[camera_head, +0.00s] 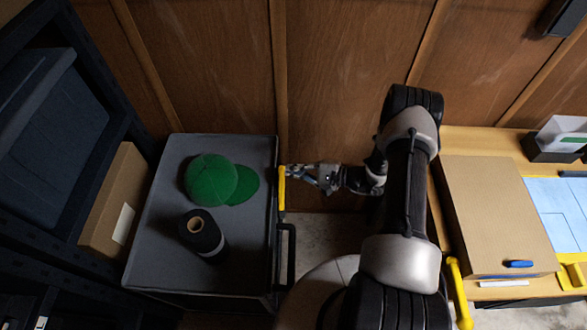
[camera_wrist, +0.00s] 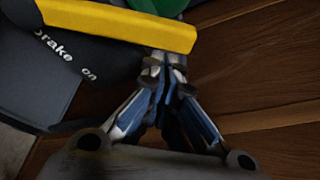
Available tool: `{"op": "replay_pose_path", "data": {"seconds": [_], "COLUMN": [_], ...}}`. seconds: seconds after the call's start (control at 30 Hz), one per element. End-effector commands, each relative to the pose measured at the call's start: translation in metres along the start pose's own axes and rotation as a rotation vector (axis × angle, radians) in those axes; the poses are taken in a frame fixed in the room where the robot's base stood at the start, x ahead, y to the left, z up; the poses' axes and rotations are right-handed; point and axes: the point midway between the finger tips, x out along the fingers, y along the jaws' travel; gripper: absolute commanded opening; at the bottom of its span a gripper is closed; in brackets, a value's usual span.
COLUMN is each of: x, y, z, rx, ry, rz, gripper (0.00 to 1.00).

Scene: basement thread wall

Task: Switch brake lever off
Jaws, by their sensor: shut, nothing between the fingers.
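The brake lever (camera_head: 282,188) is a yellow bar at the right edge of the grey cart (camera_head: 255,240). In the wrist view the lever (camera_wrist: 120,22) runs across the top, above a dark panel (camera_wrist: 50,78) with white lettering that reads "brake on". My gripper (camera_head: 290,172) is shut and empty, right beside the lever's upper end. In the wrist view my fingertips (camera_wrist: 158,62) are together just under the lever's right end. I cannot tell whether they touch it.
A green cap (camera_head: 210,180) and a black roll (camera_head: 204,236) lie on the cart. A black handle (camera_head: 286,255) sticks out from its right side. A wooden wall (camera_head: 340,80) stands behind. A workbench with a cardboard box (camera_head: 497,215) is at the right.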

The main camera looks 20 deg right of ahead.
Motion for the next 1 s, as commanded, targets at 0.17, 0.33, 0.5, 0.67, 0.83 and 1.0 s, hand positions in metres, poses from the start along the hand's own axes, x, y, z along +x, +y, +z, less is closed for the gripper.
{"op": "replay_pose_path", "data": {"seconds": [0.17, 0.33, 0.5, 0.67, 0.83, 1.0], "x": [0.000, -0.001, -0.003, -0.004, -0.008, -0.014], "y": [0.000, 0.000, -0.002, -0.003, -0.004, -0.004], "z": [0.000, 0.001, 0.006, 0.011, 0.023, 0.040], "rx": [0.000, -0.007, -0.045, -0.082, -0.161, -0.287], "ry": [0.000, 0.000, 0.000, 0.000, 0.000, 0.000], "rz": [0.000, -0.003, -0.017, -0.029, -0.058, -0.103], "gripper": [0.00, 0.00, 0.00, 0.00, 0.00, 0.00]}}
